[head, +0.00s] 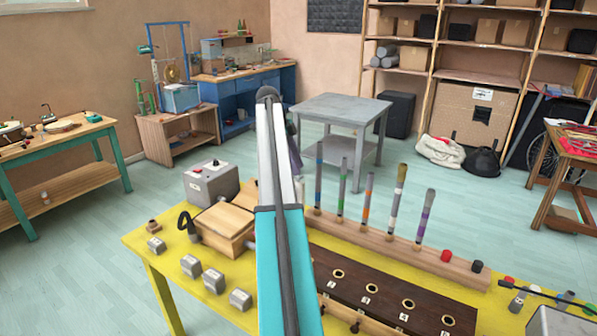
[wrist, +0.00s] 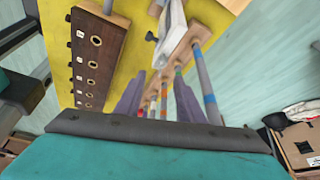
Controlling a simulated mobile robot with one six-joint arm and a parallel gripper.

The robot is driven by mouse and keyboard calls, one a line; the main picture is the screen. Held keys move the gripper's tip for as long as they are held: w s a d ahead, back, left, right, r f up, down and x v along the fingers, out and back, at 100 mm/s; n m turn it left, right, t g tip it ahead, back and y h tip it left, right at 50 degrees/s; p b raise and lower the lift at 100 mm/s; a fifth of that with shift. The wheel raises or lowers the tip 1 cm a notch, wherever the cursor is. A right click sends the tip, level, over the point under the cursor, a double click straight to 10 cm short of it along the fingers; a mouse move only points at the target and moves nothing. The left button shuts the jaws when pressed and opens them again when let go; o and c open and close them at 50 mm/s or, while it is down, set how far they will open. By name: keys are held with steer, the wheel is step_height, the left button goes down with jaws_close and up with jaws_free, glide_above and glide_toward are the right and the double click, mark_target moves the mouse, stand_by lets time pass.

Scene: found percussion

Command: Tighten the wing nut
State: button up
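I cannot make out a wing nut for certain. A small dark knob (wrist: 151,37) shows between the dark block and the rod rack in the wrist view, too small to identify. Another dark knob (head: 355,326) is at the near side of the dark block in the head view. My gripper (wrist: 160,90) shows two purple-grey fingers, apart, with nothing seen held between them. It is above the table near the rods, which show in the gap. In the head view my arm hides most of the gripper and the table behind it.
The yellow table (head: 483,322) holds a dark numbered block (head: 385,292), a rack (head: 455,267) with upright banded rods, a wooden box (head: 222,227), a grey box (head: 211,180) and several small metal blocks (head: 213,280).

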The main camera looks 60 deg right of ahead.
steer(key=v, duration=0.3)
steer(key=shift+p, duration=0.3)
steer(key=p+v, duration=0.7)
steer(key=p, duration=0.3)
steer(key=shift+w+a+r, duration=0.1)
steer(key=shift+r, duration=0.05)
stand_by(0.8)
